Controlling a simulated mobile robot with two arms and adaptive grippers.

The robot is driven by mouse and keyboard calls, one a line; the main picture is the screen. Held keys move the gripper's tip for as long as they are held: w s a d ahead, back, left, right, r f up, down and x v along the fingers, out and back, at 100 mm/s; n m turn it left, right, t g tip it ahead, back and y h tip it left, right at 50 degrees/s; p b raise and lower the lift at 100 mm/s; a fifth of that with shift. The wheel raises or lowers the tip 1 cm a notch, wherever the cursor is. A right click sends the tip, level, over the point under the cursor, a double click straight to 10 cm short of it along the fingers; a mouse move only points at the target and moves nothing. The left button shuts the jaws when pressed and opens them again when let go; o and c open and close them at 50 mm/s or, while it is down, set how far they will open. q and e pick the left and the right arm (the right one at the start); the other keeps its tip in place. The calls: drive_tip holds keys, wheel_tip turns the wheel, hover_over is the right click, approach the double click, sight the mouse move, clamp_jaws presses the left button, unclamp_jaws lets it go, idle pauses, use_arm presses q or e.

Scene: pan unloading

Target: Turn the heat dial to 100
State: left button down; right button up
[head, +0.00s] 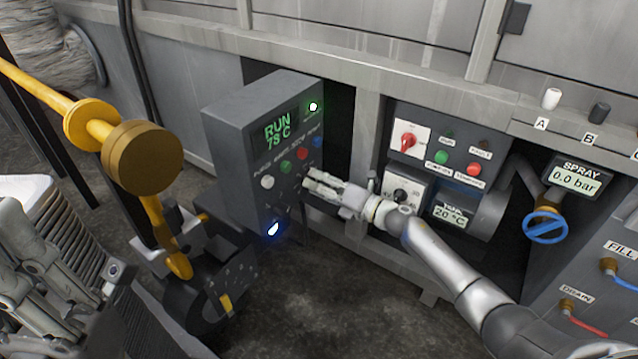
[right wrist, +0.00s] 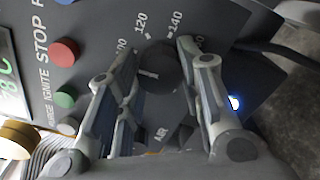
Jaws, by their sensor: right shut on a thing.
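The control box (head: 235,130) has a green display (head: 278,130) reading RUN and 78 C. The heat dial (right wrist: 157,72) is a dark round knob low on its front, with 120 and 140 printed beyond it in the right wrist view. A number partly covered by a finger sits to its left. My right gripper (head: 314,183) is shut on the dial, one finger on each side; it also shows in the right wrist view (right wrist: 156,62). A small pale mark shows on the knob, but its exact setting is unclear. My left gripper (head: 35,285) is partly visible at the lower left.
Red (head: 302,153) and green (head: 286,167) buttons sit above the dial. A blue lamp (head: 273,229) glows below. A yellow pipe (head: 70,110) with a round cap stands left. A panel (head: 438,150) with a red switch and a SPRAY display (head: 577,178) are right.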

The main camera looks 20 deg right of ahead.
drive_tip(key=o, duration=1)
drive_tip(key=shift+d, duration=0.1)
drive_tip(key=shift+o, duration=0.2)
drive_tip(key=v, duration=1.2)
